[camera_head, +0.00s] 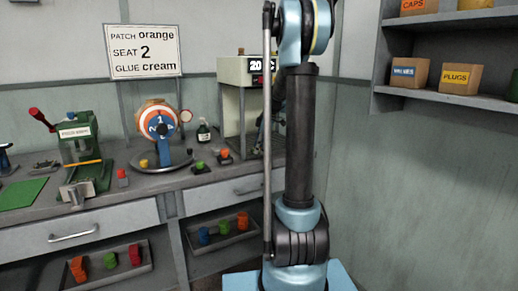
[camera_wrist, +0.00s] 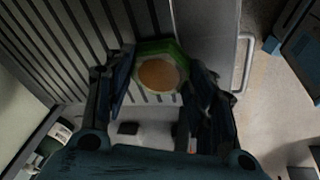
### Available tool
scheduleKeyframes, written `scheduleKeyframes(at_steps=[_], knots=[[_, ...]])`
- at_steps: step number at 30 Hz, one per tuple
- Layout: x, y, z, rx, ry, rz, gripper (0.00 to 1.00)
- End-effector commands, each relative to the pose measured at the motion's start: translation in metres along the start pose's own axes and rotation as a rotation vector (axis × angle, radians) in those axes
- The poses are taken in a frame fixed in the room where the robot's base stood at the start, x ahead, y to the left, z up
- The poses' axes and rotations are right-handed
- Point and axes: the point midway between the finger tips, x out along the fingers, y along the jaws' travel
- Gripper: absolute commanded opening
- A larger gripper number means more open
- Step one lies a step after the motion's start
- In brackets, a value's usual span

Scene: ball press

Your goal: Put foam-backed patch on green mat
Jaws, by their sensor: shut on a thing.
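In the wrist view, my gripper (camera_wrist: 161,82) is shut on a many-sided piece with a green rim (camera_wrist: 174,46) and a round tan-orange face, which I take to be the foam-backed patch (camera_wrist: 158,75). The two fingers press on its left and right sides. In the head view, the green mat (camera_head: 22,193) lies flat at the left end of the bench, with nothing seen on it. My arm covers the middle right of the head view, and the gripper and the held piece cannot be made out there.
A green press (camera_head: 78,145) stands beside the mat. Small coloured pieces (camera_head: 201,167) lie on the bench (camera_head: 130,207). A slatted surface (camera_wrist: 75,50) is close below the gripper.

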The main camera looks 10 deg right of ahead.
Motion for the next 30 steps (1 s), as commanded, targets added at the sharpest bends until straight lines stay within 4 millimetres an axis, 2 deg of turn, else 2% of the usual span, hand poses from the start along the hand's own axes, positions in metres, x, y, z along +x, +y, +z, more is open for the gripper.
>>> scheduleKeyframes(at_steps=[9, 10, 12, 24, 30], knots=[[0.003, 0.000, 0.001, 0.000, 0.000, 0.000, 0.35], [0.003, 0.000, 0.001, 0.000, 0.000, 0.000, 0.55], [0.003, 0.000, 0.001, 0.000, 0.000, 0.000, 0.71], [0.004, -0.001, 0.002, 0.001, 0.000, 0.000, 0.72], [-0.017, -0.001, 0.002, 0.002, 0.000, 0.000, 0.72]])
